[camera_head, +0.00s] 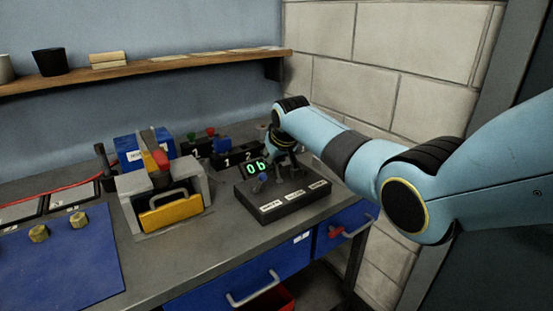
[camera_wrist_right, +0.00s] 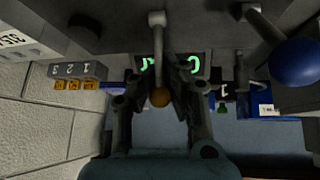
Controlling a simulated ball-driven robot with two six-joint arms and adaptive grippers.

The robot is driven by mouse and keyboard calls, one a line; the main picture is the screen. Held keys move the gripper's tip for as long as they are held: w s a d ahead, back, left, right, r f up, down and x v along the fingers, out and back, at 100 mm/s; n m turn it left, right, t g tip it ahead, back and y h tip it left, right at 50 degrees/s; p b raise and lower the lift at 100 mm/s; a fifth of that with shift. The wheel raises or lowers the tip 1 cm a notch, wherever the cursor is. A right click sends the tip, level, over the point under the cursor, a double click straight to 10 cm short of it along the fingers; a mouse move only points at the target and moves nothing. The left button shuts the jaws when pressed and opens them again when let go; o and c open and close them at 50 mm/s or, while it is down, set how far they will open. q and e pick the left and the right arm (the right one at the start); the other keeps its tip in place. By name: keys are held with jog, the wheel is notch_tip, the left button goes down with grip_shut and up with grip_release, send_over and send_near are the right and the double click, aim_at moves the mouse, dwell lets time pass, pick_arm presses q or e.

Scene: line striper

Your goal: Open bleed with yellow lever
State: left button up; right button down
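The black control box (camera_head: 283,200) stands on the bench with a green-lit display (camera_head: 256,169) and white labels on its front. A lever with a blue ball (camera_head: 263,177) rises from it; the ball is also at the right of the wrist view (camera_wrist_right: 297,63). A lever with an orange-yellow ball (camera_wrist_right: 160,97) stands between the fingers of my right gripper (camera_wrist_right: 161,88). The fingers are apart on either side of the ball, and I see no clear contact. In the head view my right gripper (camera_head: 285,158) reaches down over the box and hides that lever. My left gripper is not in view.
A grey fixture with a yellow block (camera_head: 170,214) stands left of the box. Behind it is a blue unit (camera_head: 132,150) with a red knob. A blue mat (camera_head: 60,262) with brass nuts lies at the left. A shelf (camera_head: 150,69) runs above; a brick wall is right.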

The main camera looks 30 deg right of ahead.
jog(key=shift+w+g, duration=0.25)
jog(key=shift+g, duration=0.15)
jog(key=shift+w, duration=0.1)
jog(key=c, duration=1.4)
grip_release()
jog(key=shift+o, duration=0.2)
jog(key=v, duration=1.2)
jog(key=shift+a, duration=0.15)
